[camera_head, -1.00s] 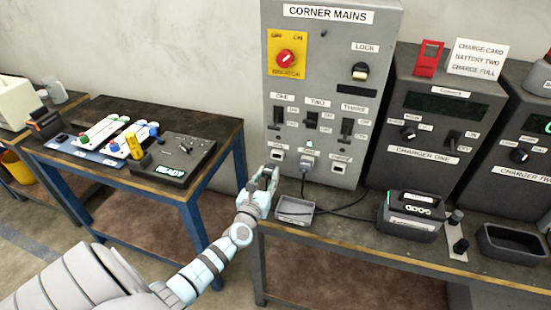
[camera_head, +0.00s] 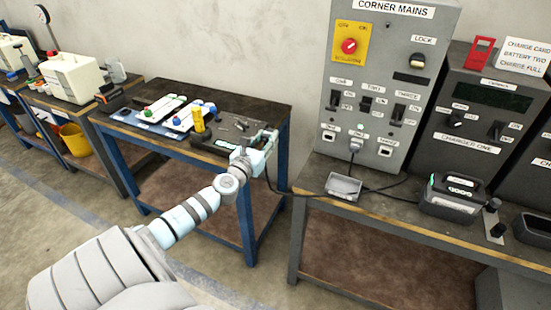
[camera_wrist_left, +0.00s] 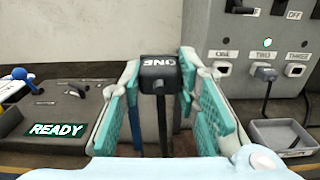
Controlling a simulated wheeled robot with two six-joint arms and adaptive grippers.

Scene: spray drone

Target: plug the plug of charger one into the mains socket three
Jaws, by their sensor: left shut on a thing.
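My left gripper (camera_head: 262,150) is left of the grey mains cabinet (camera_head: 347,90), by the right edge of the blue-legged table. In the left wrist view its teal fingers stand either side of a black plug (camera_wrist_left: 160,74) marked ONE, and it is shut on that plug. A black cable hangs from the plug. Socket three (camera_head: 386,152) is at the cabinet's lower right and looks empty; it also shows in the left wrist view (camera_wrist_left: 297,71). A grey plug (camera_head: 355,145) sits in socket two. Charger one (camera_head: 466,135) stands right of the cabinet. My right gripper is out of view.
A small grey tray (camera_head: 344,187) lies on the bench (camera_head: 410,218) below the sockets, with cables beside it. A battery (camera_head: 453,195) stands further right. The blue-legged table (camera_head: 275,115) holds the READY panel and coloured handles. A gap separates table and bench.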

